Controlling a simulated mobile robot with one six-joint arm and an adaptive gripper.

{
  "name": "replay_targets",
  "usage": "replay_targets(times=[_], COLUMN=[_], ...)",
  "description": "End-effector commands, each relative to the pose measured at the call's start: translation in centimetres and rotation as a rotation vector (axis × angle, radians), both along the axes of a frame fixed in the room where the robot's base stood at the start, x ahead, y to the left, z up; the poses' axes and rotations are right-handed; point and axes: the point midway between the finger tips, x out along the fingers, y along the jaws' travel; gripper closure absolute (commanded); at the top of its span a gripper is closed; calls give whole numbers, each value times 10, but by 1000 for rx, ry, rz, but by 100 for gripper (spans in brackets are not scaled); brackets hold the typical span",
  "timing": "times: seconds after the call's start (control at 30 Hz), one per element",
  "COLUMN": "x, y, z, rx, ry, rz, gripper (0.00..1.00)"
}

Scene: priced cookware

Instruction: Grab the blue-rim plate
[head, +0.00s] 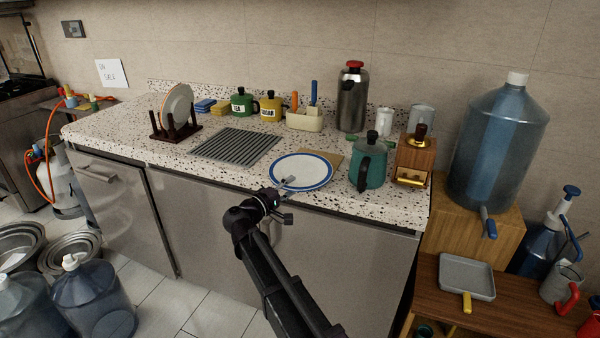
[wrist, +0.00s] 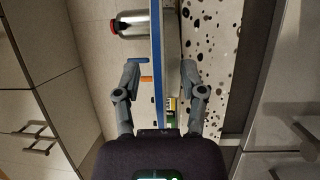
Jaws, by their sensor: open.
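The blue-rim plate (head: 305,168) is white with a blue band and lies flat near the counter's front edge. In the wrist view the plate (wrist: 158,45) shows edge-on as a blue and white strip running between the fingers. My gripper (head: 286,183) is at the plate's front rim, with a finger showing over the rim. In the wrist view my gripper (wrist: 160,78) is open, one finger on each side of the plate's edge. A gap shows on the left side; contact on the right side cannot be told.
A brown board (head: 334,158) shows behind the plate, partly hidden. A teal pot (head: 368,168) and a wooden grinder (head: 414,160) stand to the right. A grey drying mat (head: 235,146) lies to the left. A caddy (head: 304,122) and a steel flask (head: 352,100) stand behind.

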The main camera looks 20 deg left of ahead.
Motion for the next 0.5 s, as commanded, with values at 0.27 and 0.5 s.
replay_targets(times=[0.27,0.5], x=[0,0], y=[0,0], z=[0,0], rx=[0,0], ry=[0,0], rz=[1,1], gripper=[47,47])
